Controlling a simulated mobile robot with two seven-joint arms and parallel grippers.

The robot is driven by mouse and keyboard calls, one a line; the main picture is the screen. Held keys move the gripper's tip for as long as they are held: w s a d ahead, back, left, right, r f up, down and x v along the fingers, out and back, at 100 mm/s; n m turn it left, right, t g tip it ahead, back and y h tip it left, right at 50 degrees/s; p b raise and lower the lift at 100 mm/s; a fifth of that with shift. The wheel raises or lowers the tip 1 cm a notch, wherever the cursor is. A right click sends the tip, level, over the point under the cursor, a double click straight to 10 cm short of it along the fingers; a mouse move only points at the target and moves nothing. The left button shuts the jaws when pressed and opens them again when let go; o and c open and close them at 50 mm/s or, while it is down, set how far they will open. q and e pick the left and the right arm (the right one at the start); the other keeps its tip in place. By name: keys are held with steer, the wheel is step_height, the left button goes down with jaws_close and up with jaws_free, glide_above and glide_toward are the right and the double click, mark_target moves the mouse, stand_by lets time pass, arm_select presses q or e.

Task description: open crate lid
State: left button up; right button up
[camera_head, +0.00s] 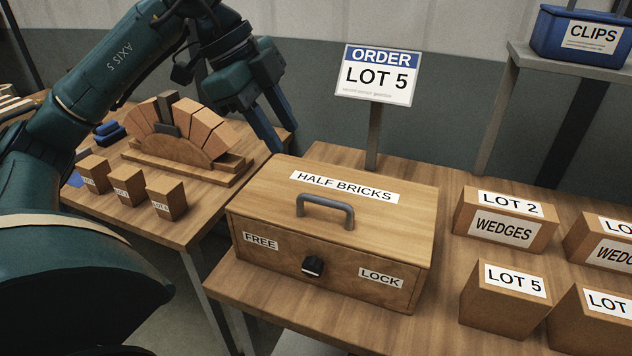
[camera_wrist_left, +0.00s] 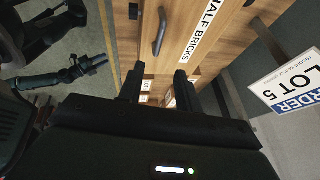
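The wooden crate stands on the table with its lid (camera_head: 262,192) down, marked HALF BRICKS. A grey bar handle (camera_head: 325,207) is on the lid and also shows in the left wrist view (camera_wrist_left: 160,32). A black knob (camera_head: 312,266) is on the front between the FREE and LOCK labels; which one it points to is hard to tell. My left gripper (camera_head: 287,138) is open and empty, above and behind the crate's back left corner, apart from the handle. Its two fingers show apart in the left wrist view (camera_wrist_left: 158,72). My right gripper (camera_wrist_left: 88,66) shows small there, clear of the crate.
Boxes marked WEDGES (camera_head: 504,232) and LOT 5 (camera_head: 505,302) stand right of the crate. An order sign (camera_head: 377,76) rises behind it. A brick arch (camera_head: 180,135) and small blocks (camera_head: 167,197) are on the left table. A blue CLIPS bin (camera_head: 582,36) is on a shelf.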

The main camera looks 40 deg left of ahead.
mark_target(322, 199)
arm_select(q)
steer(key=x, duration=1.3)
jaws_close()
